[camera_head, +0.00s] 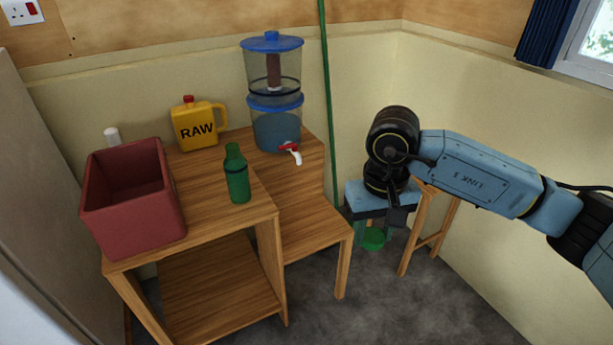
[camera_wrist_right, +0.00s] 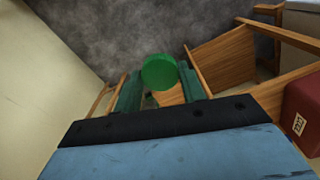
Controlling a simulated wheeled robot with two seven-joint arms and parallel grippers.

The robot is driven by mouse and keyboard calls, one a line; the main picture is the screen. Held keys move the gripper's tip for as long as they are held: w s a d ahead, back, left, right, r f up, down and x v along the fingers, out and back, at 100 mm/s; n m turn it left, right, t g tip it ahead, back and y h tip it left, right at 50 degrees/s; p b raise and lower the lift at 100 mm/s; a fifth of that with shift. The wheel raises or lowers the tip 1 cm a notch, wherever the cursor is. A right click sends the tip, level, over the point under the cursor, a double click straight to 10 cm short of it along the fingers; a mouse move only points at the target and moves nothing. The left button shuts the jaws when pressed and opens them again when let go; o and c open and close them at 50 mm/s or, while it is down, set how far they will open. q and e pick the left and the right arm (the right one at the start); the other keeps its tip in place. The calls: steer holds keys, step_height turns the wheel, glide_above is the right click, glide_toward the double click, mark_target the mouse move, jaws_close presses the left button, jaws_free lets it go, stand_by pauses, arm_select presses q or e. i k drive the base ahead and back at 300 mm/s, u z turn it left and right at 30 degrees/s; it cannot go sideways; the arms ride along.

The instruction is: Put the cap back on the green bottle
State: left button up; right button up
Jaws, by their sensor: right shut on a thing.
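The green bottle (camera_head: 237,178) stands upright on the wooden table, near its front right corner. It has a darker band around its body, and no cap shows on its neck. My right gripper (camera_head: 375,229) is to the right of the table, in front of a small wooden stand. It points down and is shut on a round green cap (camera_head: 374,240). In the right wrist view the cap (camera_wrist_right: 160,72) sits between the tips of the two green fingers (camera_wrist_right: 159,90). The cap is well apart from the bottle. My left gripper is not in view.
A red bin (camera_head: 133,208), a yellow RAW jug (camera_head: 196,128) and a white-topped object (camera_head: 113,136) share the wooden table (camera_head: 222,220). A water dispenser (camera_head: 277,125) with a red-handled tap stands behind the bottle. A green pole (camera_head: 328,110) rises between dispenser and arm.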

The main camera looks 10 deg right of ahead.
mark_target(235, 165)
steer(key=z, duration=1.25)
steer(key=i, duration=1.45)
steer(key=u, duration=2.4)
